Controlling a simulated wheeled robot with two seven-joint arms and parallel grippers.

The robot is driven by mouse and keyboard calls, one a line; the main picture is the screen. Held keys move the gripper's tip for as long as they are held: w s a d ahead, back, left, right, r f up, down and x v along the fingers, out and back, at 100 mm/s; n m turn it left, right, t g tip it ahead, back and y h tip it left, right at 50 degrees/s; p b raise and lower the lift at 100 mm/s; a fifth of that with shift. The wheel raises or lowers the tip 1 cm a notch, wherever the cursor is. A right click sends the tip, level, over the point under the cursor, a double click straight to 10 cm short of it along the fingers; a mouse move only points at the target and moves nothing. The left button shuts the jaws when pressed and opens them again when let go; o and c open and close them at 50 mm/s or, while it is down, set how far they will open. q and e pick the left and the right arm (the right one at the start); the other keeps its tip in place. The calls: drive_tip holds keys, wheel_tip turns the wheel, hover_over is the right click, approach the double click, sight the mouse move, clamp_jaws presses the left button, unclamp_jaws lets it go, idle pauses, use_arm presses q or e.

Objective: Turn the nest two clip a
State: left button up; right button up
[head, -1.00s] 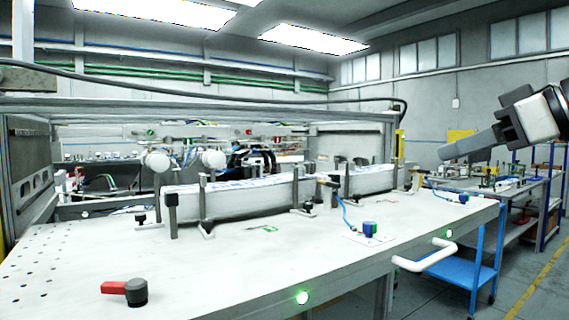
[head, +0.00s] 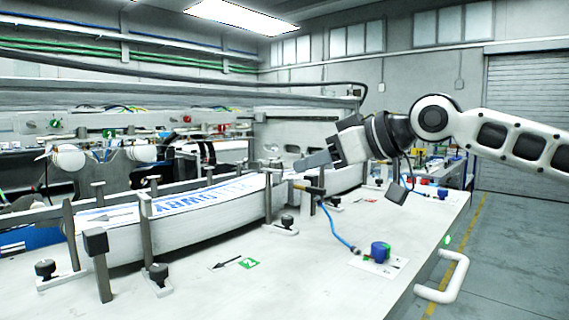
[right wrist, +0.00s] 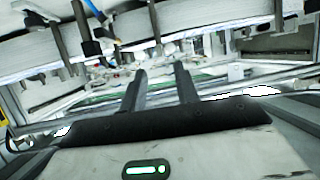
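A long white curved stack (head: 190,215) with blue lettering lies on the bench between upright grey posts; it also shows along the top of the right wrist view (right wrist: 200,22). A green "2" marker (head: 248,263) with a black arrow is on the bench in front. Small black knobs on feet stand along the front, one at the right (head: 287,222) and one at the left (head: 158,273). I cannot tell which part is clip a. My right gripper (head: 305,163) is above the stack's right part. Its fingers (right wrist: 162,74) are apart and empty. My left gripper is out of view.
A blue hose (head: 338,237) runs to a blue-green knob (head: 380,250) on a white plate. A rail (head: 180,87) crosses behind the stack.

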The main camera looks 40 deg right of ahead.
sight(281, 173)
drive_tip(key=shift+p+x, duration=0.75)
drive_tip(key=shift+x, duration=2.65)
clamp_jaws()
